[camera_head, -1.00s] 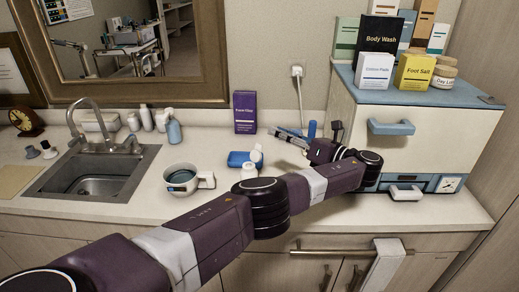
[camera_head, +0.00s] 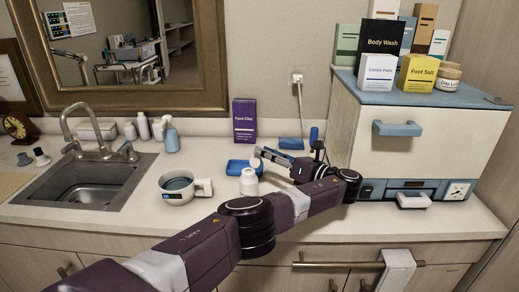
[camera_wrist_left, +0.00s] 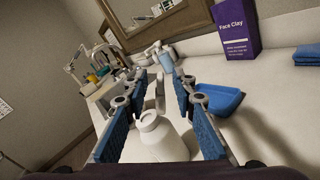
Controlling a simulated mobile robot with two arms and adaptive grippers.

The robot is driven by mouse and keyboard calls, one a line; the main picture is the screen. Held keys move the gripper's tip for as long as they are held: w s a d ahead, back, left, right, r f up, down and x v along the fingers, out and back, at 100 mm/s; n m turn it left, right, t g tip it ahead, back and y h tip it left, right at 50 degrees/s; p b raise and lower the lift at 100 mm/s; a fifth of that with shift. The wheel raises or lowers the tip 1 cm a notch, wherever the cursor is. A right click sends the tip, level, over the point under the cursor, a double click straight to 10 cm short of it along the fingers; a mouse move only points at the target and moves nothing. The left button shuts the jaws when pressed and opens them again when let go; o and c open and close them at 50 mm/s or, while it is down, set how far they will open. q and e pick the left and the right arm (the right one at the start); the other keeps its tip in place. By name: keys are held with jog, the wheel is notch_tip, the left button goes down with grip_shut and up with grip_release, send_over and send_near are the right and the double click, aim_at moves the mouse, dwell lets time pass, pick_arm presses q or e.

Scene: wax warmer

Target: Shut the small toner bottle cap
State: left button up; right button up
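The small white toner bottle (camera_head: 249,182) stands upright on the counter, in front of a blue tray. In the left wrist view the bottle (camera_wrist_left: 158,137) shows close up, with a pale upright piece at its neck that looks like its flip cap (camera_wrist_left: 160,93), raised open. My left gripper (camera_head: 262,154) is just behind and right of the bottle in the head view. In the left wrist view its blue-padded fingers (camera_wrist_left: 160,92) are spread apart on either side of the bottle's top. Contact with the cap cannot be told. My right gripper is not in view.
A blue tray (camera_head: 234,165) lies behind the bottle. A white wax pot (camera_head: 178,198) with a handle stands to the left. A purple Face Clay box (camera_head: 244,120) stands at the back wall. A white cabinet (camera_head: 405,145) stands right. Counter is clear between sink (camera_head: 88,185) and pot.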

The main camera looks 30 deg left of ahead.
pick_arm(q)
jog(key=shift+w+a, duration=0.2)
jog(key=shift+a, duration=1.3)
jog(key=shift+c, duration=0.6)
grip_shut()
